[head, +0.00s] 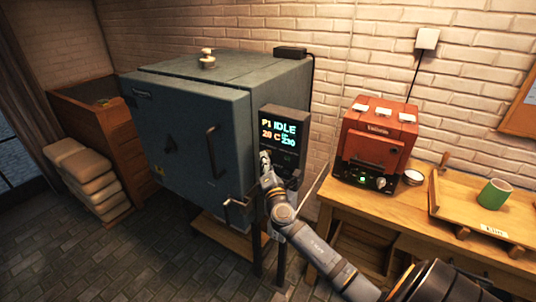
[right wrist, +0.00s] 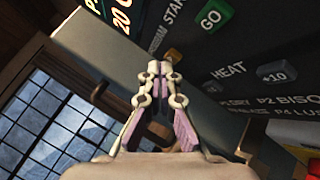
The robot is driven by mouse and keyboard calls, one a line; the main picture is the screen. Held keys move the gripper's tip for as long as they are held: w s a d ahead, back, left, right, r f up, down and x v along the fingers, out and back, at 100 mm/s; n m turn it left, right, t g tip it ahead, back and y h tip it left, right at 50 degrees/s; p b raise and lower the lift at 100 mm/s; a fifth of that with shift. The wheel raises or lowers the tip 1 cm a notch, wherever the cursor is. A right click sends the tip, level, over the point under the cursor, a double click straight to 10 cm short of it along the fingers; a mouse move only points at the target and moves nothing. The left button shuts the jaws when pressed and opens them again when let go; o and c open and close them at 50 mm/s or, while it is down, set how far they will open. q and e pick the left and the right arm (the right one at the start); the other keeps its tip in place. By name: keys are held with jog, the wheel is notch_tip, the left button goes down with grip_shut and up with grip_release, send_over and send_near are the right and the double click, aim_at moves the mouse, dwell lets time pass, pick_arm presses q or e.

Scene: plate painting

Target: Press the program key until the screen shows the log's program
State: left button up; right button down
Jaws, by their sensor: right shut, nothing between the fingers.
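The dark control panel (head: 284,146) is on the right front side of the big blue-grey kiln (head: 190,130). Its lit screen (head: 282,132) reads P1, IDLE, 20 C and a number like 230. In the right wrist view the screen (right wrist: 121,14) is cut off. My right gripper (head: 265,158) is shut and empty at the panel's lower left. In the right wrist view its tips (right wrist: 158,68) are close to the orange program key (right wrist: 174,56), partly covering it; I cannot tell whether they touch. I cannot make out the log. My left gripper is out of view.
The green GO key (right wrist: 211,19) and dark +10 key (right wrist: 272,72) are close by on the panel. A kiln handle (head: 214,152) sticks out left of my arm. A red oven (head: 374,145) and green mug (head: 495,193) stand on the wooden bench (head: 385,205) at right.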

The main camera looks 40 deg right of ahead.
jog(key=shift+w+d, duration=0.15)
jog(key=shift+d, duration=0.2)
dwell(0.7)
jog(key=shift+a, duration=0.1)
jog(key=shift+s+a, duration=0.35)
jog(key=shift+a, duration=0.3)
jog(key=a, duration=0.1)
jog(key=s+a, duration=0.1)
jog(key=a, duration=0.1)
jog(key=s+a, duration=0.1)
jog(key=shift+a, duration=0.3)
jog(key=shift+w+f, duration=0.1)
dwell(0.7)
